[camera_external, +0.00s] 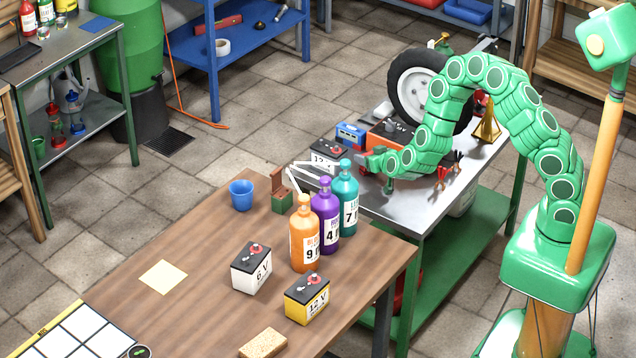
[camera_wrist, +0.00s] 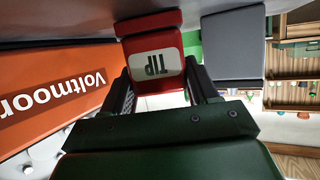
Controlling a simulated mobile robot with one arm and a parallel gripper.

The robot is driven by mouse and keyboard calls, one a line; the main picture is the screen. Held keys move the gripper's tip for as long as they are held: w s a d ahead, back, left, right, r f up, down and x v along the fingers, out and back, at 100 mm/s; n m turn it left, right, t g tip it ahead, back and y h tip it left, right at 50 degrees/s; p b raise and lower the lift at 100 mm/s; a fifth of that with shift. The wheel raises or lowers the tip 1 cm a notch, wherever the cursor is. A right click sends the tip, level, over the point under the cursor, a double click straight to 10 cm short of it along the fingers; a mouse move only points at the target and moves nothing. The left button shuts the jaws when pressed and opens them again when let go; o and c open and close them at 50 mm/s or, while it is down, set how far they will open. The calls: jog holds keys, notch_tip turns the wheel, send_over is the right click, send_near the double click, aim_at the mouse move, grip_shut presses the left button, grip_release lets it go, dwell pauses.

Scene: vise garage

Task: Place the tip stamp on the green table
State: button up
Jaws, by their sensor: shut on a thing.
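The tip stamp (camera_wrist: 155,60) is red with a white label reading "TIP", which appears upside down in the wrist view. My gripper (camera_wrist: 158,84) is shut on it, with a dark finger on each side. In the external view my gripper (camera_external: 378,165) is low over the near-left part of the green-framed table (camera_external: 405,208), which has a grey metal top.
An orange Voltmoor box (camera_wrist: 50,85) is close at left in the wrist view. A 12 V battery (camera_external: 326,155), a blue device (camera_external: 351,135) and a wheel (camera_external: 415,90) stand near my arm. Several pump bottles (camera_external: 304,240) stand on the wooden table (camera_external: 205,275).

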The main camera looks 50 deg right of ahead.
jog(key=o, duration=1.1)
jog(key=shift+c, duration=0.2)
jog(key=shift+r, duration=0.1)
